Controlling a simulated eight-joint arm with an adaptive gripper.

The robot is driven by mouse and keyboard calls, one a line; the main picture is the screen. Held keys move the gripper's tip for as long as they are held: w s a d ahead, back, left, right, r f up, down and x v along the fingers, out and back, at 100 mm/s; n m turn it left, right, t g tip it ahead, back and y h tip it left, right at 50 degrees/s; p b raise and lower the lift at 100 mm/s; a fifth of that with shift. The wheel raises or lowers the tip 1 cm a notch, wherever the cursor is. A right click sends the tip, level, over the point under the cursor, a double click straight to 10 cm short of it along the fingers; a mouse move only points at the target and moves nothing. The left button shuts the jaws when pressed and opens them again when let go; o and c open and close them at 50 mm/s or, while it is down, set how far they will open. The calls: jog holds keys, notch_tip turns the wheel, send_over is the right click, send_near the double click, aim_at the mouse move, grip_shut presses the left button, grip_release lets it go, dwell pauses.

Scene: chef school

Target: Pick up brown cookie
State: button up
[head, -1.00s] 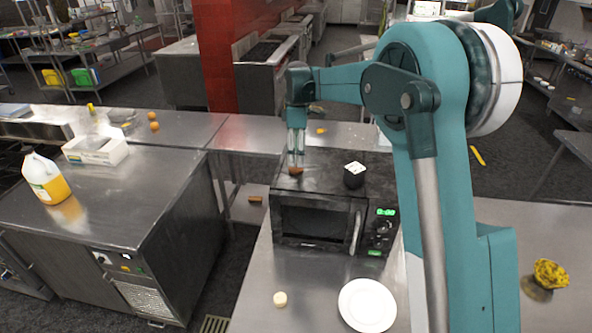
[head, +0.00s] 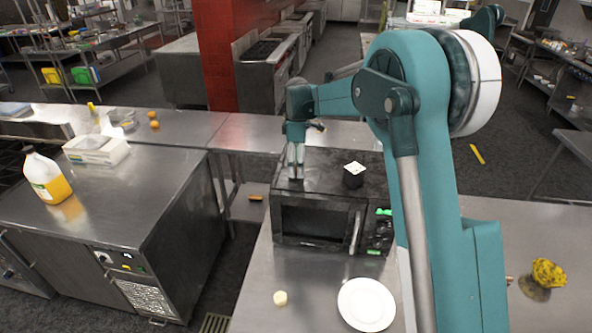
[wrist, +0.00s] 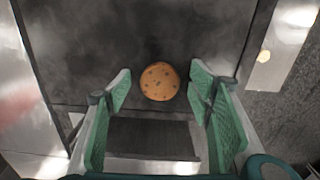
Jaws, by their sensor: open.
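The brown cookie (wrist: 160,81) is round with dark chips. It lies flat on the dark top of the microwave (head: 320,215). In the wrist view it sits between the tips of my gripper's two green-padded fingers, with a gap on each side. My gripper (head: 296,177) is open and empty, pointing down over the left part of the microwave top. In the head view the fingers hide the cookie. How high the tips are above the top is hard to tell.
A dark cup with a white lid (head: 354,175) stands on the microwave, right of my gripper. A white plate (head: 366,305) and a small pale round piece (head: 280,298) lie on the counter in front. A yellow-topped item (head: 547,274) stands at right.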

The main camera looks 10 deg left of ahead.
jog(key=c, duration=0.9)
jog(key=shift+r, duration=0.15)
jog(key=shift+r+b, duration=0.75)
jog(key=shift+r, duration=4.1)
